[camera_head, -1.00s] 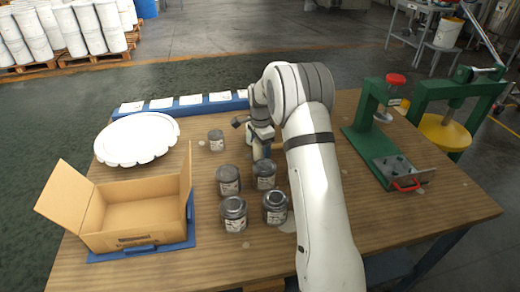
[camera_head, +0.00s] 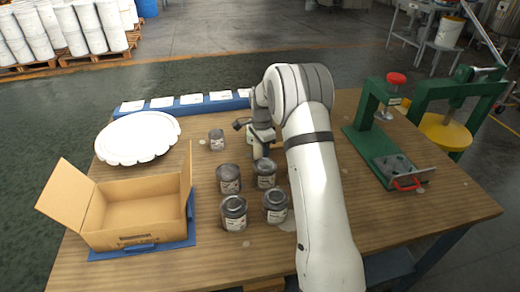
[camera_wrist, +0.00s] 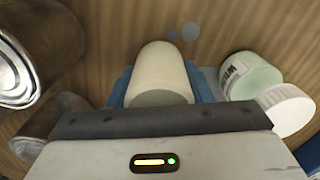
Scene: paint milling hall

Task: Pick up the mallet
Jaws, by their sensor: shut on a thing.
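My gripper (camera_head: 260,152) is low over the middle of the wooden table, behind the dark tins and partly hidden by my arm in the head view. In the wrist view a cream cylinder with a grey end face (camera_wrist: 160,82), which looks like part of the mallet, sits between my blue fingers. My gripper is shut on it. The rest of the mallet is hidden, and I cannot make it out in the head view. I cannot tell whether it touches the table.
Several dark tins (camera_head: 234,213) stand close in front of my gripper. An open cardboard box (camera_head: 140,237) and a white scalloped disc (camera_head: 138,138) are at left. A green press (camera_head: 377,145) stands at right. A pale jar with a white lid (camera_wrist: 288,110) is close to my fingers.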

